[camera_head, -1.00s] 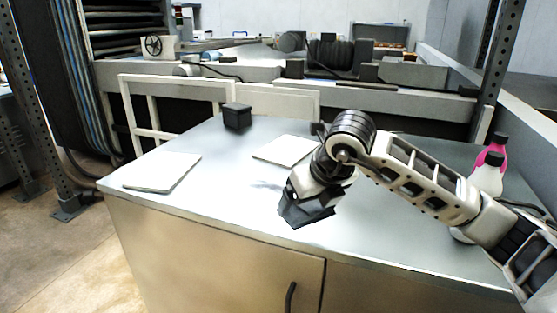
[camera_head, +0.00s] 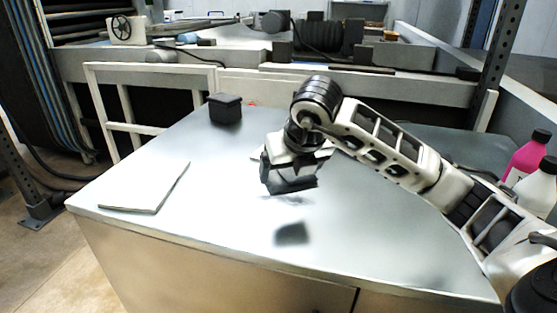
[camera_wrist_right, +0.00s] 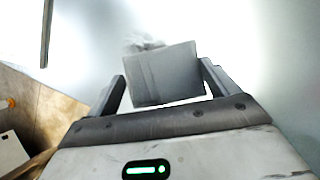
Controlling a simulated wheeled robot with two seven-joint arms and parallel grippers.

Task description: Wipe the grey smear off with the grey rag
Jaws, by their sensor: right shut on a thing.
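The grey rag (camera_wrist_right: 165,75) is held between the two fingers of my right gripper (camera_wrist_right: 162,88) in the right wrist view. In the head view my right gripper (camera_head: 288,172) points down over the metal counter (camera_head: 220,215), with the dark rag (camera_head: 292,184) at its tip. A shadow lies on the counter below, apart from the rag, so the rag looks raised. The grey smear (camera_wrist_right: 143,42) shows just beyond the rag's edge in the wrist view, partly hidden by it. In the head view a faint part of the smear (camera_head: 290,198) shows below the rag. My left gripper is out of view.
A white flat pad (camera_head: 145,187) lies on the counter's left end. A black box (camera_head: 225,108) stands at the back. A second pale pad is mostly hidden behind my gripper. Pink (camera_head: 527,157) and white (camera_head: 538,187) bottles stand at right. The counter's front middle is clear.

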